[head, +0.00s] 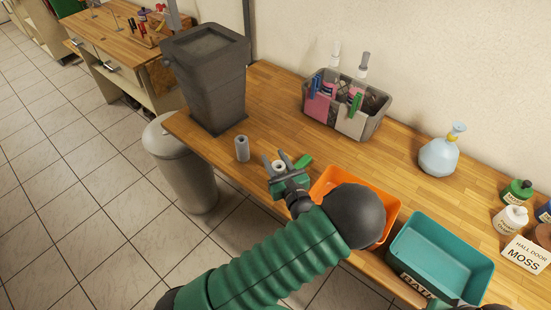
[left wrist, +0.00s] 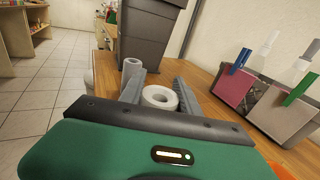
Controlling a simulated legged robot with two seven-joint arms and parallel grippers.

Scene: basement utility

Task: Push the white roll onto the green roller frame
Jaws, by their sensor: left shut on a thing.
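My left gripper (head: 279,163) reaches over the bench, its two grey fingers on either side of the white roll (head: 278,166). In the left wrist view the white roll (left wrist: 160,97) shows its round end and open core between the fingers, which are shut on it. A green piece (head: 302,160), which looks like the handle of the green roller frame, lies just right of the fingers in the head view. The rest of the frame is hidden or cannot be made out. My right gripper is not in view.
A grey roll (head: 242,149) stands upright left of the gripper, near a tall grey bin (head: 208,85). An orange tray (head: 330,177) and a teal tray (head: 440,262) lie to the right. A grey basket (head: 375,103) stands behind; bench between is clear.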

